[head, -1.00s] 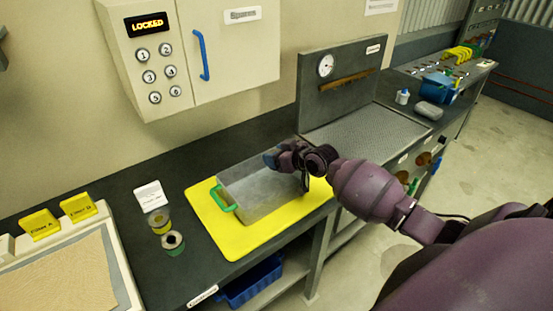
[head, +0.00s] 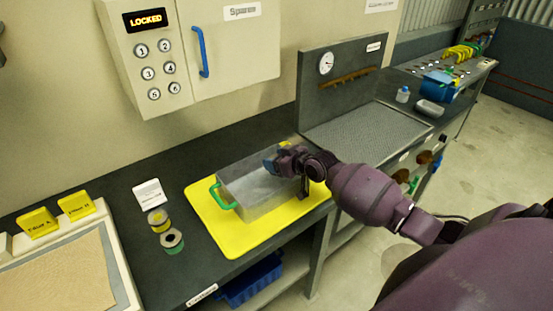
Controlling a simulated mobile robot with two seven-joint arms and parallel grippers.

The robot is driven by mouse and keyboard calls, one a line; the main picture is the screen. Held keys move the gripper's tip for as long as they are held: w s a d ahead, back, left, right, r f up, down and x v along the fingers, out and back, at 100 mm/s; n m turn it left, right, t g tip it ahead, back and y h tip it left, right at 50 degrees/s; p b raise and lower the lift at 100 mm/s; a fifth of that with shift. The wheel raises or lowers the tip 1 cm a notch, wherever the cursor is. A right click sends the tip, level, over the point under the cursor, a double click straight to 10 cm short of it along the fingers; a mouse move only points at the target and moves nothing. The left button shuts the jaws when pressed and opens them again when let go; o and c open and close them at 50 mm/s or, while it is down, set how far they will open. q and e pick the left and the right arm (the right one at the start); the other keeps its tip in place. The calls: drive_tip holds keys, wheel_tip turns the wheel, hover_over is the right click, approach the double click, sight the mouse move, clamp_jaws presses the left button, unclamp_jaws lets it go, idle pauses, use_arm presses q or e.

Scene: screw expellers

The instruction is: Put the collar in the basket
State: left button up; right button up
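The basket (head: 262,204) is a grey metal, open box on a yellow mat (head: 238,245), with a green handle (head: 221,196) at its left end. My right gripper (head: 286,173) is over the basket's right end and hides that end. I cannot tell from here whether its fingers are shut or hold anything. No thing is clearly recognisable as the collar. Two small ring-like pieces with holes stand on the bench left of the mat: a yellow-and-dark one (head: 157,224) and a green-and-grey one (head: 173,246). My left gripper is out of view.
A white card (head: 149,194) stands behind the ring-like pieces. A tray with yellow labels (head: 39,222) is at the left. A locked keypad cabinet (head: 160,90) hangs above. A gauge panel (head: 345,85) and grated surface (head: 365,130) lie right of the basket.

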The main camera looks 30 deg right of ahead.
drive_tip(key=o, duration=0.4)
drive_tip(key=shift+r, duration=0.1)
drive_tip(key=shift+r+p, duration=0.4)
drive_tip(key=shift+r, duration=0.2)
drive_tip(key=v, duration=1.2)
drive_tip(key=s+a+f+h, duration=0.1)
drive_tip(key=s+a+f, duration=0.3)
drive_tip(key=s+f, duration=0.2)
drive_tip(key=s+a+f+m+h, duration=0.1)
drive_tip(key=s+a+f, duration=0.3)
drive_tip(key=s+f, duration=0.2)
drive_tip(key=s+a+f+m+g+h, duration=0.1)
drive_tip(key=s+a+f, duration=0.3)
drive_tip(key=s+f, duration=0.2)
drive_tip(key=shift+s+a+h, duration=0.15)
drive_tip(key=shift+s+h, duration=0.25)
drive_tip(key=shift+s, duration=0.3)
